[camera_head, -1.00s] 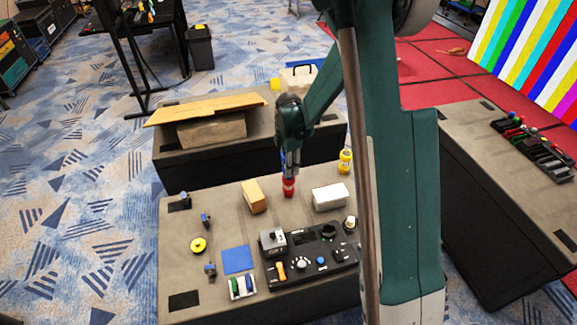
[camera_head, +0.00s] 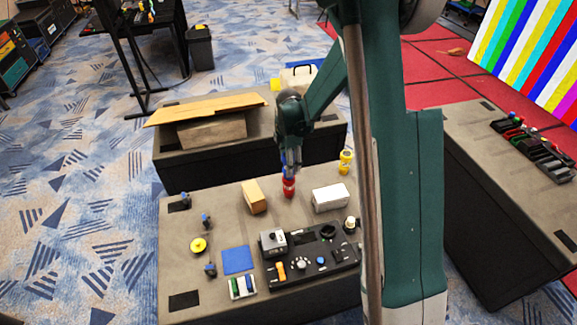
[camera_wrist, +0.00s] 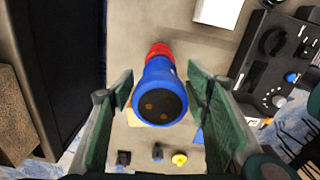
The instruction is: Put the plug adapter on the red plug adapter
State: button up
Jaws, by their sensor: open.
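The red plug adapter (camera_head: 289,187) stands upright on the grey case table, between a tan block and a white box. The blue plug adapter (camera_wrist: 160,95) sits on top of it in the wrist view, its round dark end with two contacts facing the camera; the red one (camera_wrist: 158,50) shows just behind it. My gripper (camera_head: 290,165) is directly above the stack. In the wrist view my gripper (camera_wrist: 160,85) is open, with a green finger on each side of the blue adapter and a visible gap on both sides.
The tan block (camera_head: 254,196) is left of the stack and the white box (camera_head: 330,197) right. A yellow bottle-like object (camera_head: 345,162) stands behind. A black control panel (camera_head: 309,255) and blue square (camera_head: 238,260) lie in front. The table's left part holds small scattered pieces.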

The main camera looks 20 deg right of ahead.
notch_tip(320, 180, up, 11)
jog(key=shift+f, duration=0.2)
dwell(0.4)
dwell(0.3)
jog(key=shift+s+r, duration=0.35)
jog(key=shift+r, duration=0.25)
jog(key=s+a+r+m+t, duration=0.1)
jog(key=s+r+m+t, duration=0.2)
jog(key=s+r+m, duration=0.95)
jog(key=s+r+m+t, duration=0.2)
jog(key=s+m, duration=0.1)
jog(key=s, duration=0.8)
jog(key=s+r+m+t, duration=0.2)
jog(key=s+r+m, duration=0.1)
jog(key=s, duration=0.8)
jog(key=shift+a+r+m, duration=0.25)
jog(key=shift+a+m, duration=0.2)
jog(key=shift+m, duration=0.2)
